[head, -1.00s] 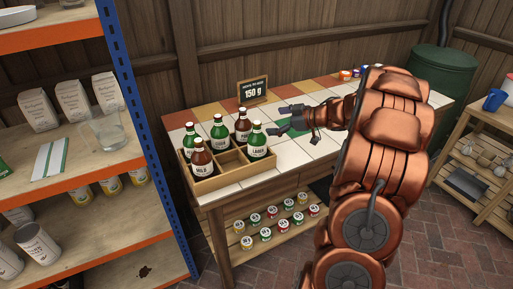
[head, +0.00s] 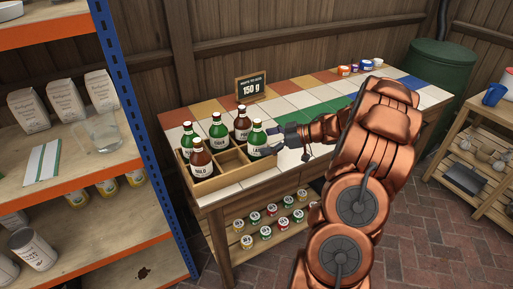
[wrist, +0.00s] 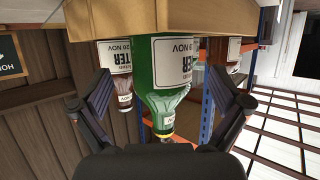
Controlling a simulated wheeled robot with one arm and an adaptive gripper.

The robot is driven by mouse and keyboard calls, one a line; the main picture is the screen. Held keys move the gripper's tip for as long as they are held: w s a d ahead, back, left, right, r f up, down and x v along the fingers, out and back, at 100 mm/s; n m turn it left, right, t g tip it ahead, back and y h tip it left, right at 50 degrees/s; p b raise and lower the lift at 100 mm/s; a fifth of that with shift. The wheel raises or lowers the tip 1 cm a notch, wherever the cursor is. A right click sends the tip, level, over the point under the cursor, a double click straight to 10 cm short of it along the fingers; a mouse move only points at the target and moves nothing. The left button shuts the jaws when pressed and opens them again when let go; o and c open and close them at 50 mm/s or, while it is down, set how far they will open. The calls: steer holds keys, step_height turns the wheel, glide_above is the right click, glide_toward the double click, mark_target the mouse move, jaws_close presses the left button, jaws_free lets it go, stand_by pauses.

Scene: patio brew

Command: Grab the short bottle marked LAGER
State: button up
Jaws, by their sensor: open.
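In the wrist view, which is upside down, the green bottle (wrist: 170,75) is between the two spread fingers of my gripper (wrist: 163,98). Its label there is only partly visible, and its full word cannot be read. I cannot tell whether the fingers reach around it; no contact shows.
The crate also holds brown bottles marked MILD (head: 201,160) and seemingly PORTER (head: 242,124), and green bottles (head: 218,131) at the back and left. A chalkboard sign (head: 251,88) stands behind. Small jars (head: 345,70) sit at the far end. A shelf rack (head: 135,120) rises at left.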

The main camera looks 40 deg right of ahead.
mark_target(257, 144)
steer(key=shift+x, duration=1.8)
steer(key=shift+s+f, duration=0.1)
steer(key=shift+s, duration=0.05)
steer(key=c, duration=1.8)
